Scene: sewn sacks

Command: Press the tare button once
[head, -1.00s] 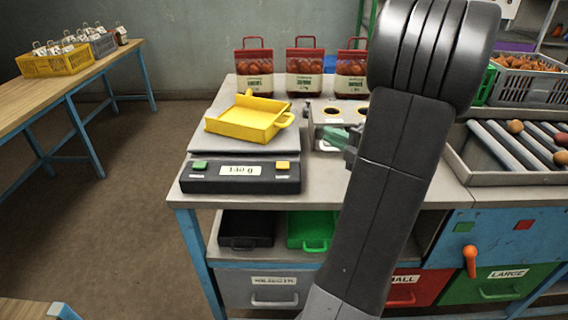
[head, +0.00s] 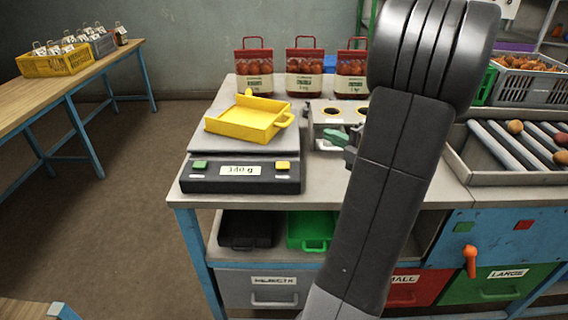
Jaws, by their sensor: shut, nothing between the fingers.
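The scale (head: 240,177) stands on the near left of the bench, with a dark front panel. The panel has a green button (head: 200,165) at its left and a yellow button (head: 283,166) at its right. The labels under them are too small to read, so I cannot tell which is tare. A display (head: 240,170) between them shows a blurred gram figure. A yellow tray (head: 240,123) sits on the scale's plate.
Red-topped bags (head: 305,72) stand along the back of the bench. A holder with round holes (head: 331,110) is right of the scale, behind my gripper. A roller tray (head: 500,150) is at the right. My arm covers the middle of the bench.

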